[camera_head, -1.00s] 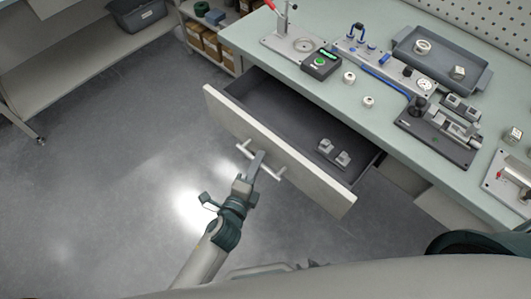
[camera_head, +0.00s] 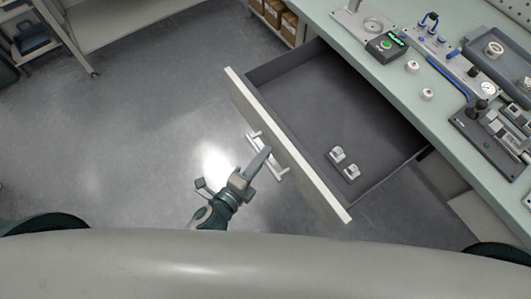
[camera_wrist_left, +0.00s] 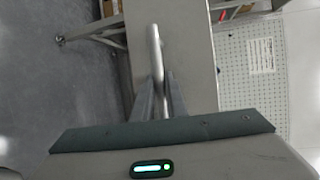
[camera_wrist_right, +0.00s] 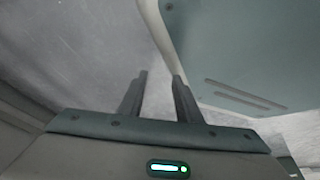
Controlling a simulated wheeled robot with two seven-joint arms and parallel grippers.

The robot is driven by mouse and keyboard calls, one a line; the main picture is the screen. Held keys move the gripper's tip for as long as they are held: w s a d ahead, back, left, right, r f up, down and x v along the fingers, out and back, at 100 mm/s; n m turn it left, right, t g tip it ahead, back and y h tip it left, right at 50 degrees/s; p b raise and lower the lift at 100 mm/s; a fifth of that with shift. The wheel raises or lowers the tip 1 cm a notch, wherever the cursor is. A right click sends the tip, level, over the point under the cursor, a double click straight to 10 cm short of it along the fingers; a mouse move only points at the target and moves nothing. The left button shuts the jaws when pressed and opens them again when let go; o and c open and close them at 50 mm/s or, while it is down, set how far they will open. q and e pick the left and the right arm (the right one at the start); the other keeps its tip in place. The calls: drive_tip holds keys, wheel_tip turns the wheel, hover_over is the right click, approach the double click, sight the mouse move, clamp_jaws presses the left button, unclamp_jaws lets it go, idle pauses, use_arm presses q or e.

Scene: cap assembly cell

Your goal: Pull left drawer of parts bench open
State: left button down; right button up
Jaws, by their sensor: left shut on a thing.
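The left drawer (camera_head: 310,115) of the parts bench (camera_head: 345,30) stands well out from the bench, its dark inside showing. Its pale front (camera_head: 300,165) carries a bar handle (camera_head: 280,174). My left gripper (camera_head: 262,158) is shut on the handle bar. In the left wrist view the bar (camera_wrist_left: 155,55) runs between the fingers (camera_wrist_left: 160,98). Two small grey metal parts (camera_head: 345,163) sit on the drawer floor near its right end. My right gripper (camera_wrist_right: 158,95) shows only in its own wrist view, fingers apart with nothing between them.
The bench top holds a grey tray (camera_head: 480,50), a black box with a green button (camera_head: 386,44), fixtures and small white rings (camera_head: 412,67). Shelves with brown boxes (camera_head: 275,14) stand behind the drawer. The grey floor (camera_head: 150,120) left of the drawer is clear.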

drive_tip(key=shift+w, duration=0.1)
use_arm(q)
drive_tip(key=c, duration=2.1)
unclamp_jaws()
drive_tip(key=shift+o, duration=0.3)
use_arm(e)
drive_tip(key=shift+w+r, duration=0.1)
drive_tip(key=shift+w, duration=0.2)
drive_tip(key=shift+w, duration=0.1)
use_arm(q)
drive_tip(key=shift+s, duration=0.1)
